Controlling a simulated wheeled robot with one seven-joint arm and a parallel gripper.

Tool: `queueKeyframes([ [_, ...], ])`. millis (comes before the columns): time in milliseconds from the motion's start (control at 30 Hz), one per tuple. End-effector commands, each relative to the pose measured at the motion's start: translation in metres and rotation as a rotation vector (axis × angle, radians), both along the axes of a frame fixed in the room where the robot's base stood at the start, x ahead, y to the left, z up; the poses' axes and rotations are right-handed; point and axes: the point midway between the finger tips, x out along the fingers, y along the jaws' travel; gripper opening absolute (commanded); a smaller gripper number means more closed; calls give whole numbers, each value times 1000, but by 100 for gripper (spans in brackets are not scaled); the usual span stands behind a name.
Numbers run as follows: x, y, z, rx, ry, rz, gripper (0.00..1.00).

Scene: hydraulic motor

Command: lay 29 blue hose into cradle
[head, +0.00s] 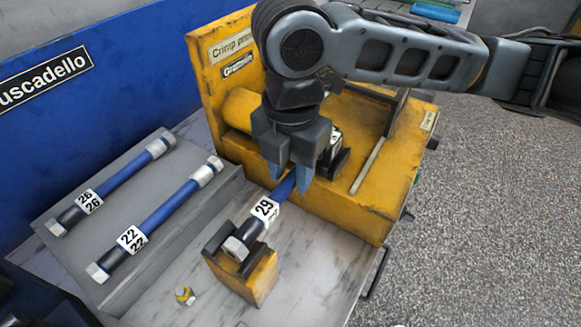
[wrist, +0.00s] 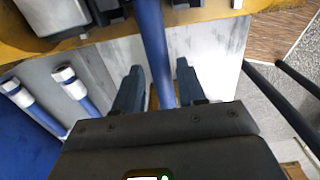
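The 29 blue hose (head: 264,209) has a white 29 label and a hex nut at its near end. That end sits at the dark notched top of a small yellow block (head: 252,278), which looks like a cradle. Its blue body runs up to my gripper (head: 289,186). In the wrist view the blue hose (wrist: 156,50) passes between the two fingers of my gripper (wrist: 158,72). Narrow gaps show on both sides of the hose, so the fingers look open around it. The hose's far end is hidden behind my gripper in the head view.
The yellow crimp press (head: 340,208) stands just behind my gripper. A grey tray (head: 110,225) at left holds blue hoses 26 (head: 123,176) and 22 (head: 165,212). A small brass fitting (head: 185,295) lies on the bench. The bench front right is clear.

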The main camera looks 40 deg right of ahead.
Motion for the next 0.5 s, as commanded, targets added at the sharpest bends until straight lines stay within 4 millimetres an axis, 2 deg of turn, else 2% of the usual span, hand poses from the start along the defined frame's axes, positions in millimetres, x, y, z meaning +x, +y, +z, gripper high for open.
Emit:
queueKeyframes([
  [133,0,0,0,0,0,0,53],
  [367,0,0,0,0,1,0,53],
  [500,0,0,12,1,-2,2,53],
])
